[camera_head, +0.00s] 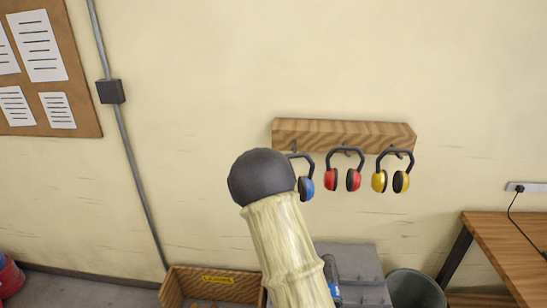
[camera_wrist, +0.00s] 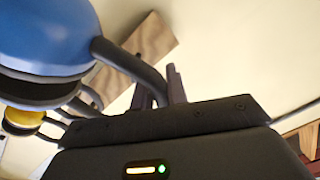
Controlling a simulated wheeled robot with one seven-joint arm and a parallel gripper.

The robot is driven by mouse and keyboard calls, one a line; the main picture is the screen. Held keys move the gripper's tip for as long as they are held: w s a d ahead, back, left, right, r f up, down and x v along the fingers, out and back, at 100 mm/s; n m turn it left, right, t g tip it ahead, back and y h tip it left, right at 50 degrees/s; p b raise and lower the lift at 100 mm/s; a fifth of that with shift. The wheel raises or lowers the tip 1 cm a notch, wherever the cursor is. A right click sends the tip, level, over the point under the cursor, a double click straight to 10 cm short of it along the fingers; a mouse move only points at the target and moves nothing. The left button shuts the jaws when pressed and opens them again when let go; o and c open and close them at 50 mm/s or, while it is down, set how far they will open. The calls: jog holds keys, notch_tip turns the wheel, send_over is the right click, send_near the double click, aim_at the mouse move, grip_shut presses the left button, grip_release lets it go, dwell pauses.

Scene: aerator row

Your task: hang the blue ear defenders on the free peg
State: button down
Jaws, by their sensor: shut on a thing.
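The blue ear defenders (camera_head: 306,187) show at the left end of the wooden peg board (camera_head: 345,134) in the head view, partly hidden behind my arm. In the wrist view a large blue cup (camera_wrist: 45,35) fills the upper left, and its dark band runs between the fingers of my gripper (camera_wrist: 158,82). My gripper is shut on that band. The band is close below the left peg (camera_head: 295,147); I cannot tell whether it rests on it. My gripper is hidden in the head view.
Red ear defenders (camera_head: 331,180) and yellow ear defenders (camera_head: 379,181) hang to the right on the board, close by. Below are a grey cabinet (camera_head: 355,262), a wooden crate (camera_head: 172,292), a dark bin (camera_head: 415,290) and a table (camera_head: 505,240). The wall above the board is clear.

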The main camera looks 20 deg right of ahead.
jog(key=shift+w+r, duration=0.1)
jog(key=shift+w, duration=0.05)
jog(key=shift+s+d+r, duration=0.1)
jog(key=shift+s, duration=0.3)
jog(key=shift+w+d+p, duration=0.15)
jog(key=shift+w+p, duration=0.2)
jog(key=shift+w, duration=0.3)
jog(key=f+p+x, duration=0.2)
jog(key=x, duration=0.8)
jog(key=shift+d, duration=0.15)
dwell(0.8)
jog(key=shift+w+f, duration=0.1)
jog(key=shift+f, duration=0.1)
dwell(0.6)
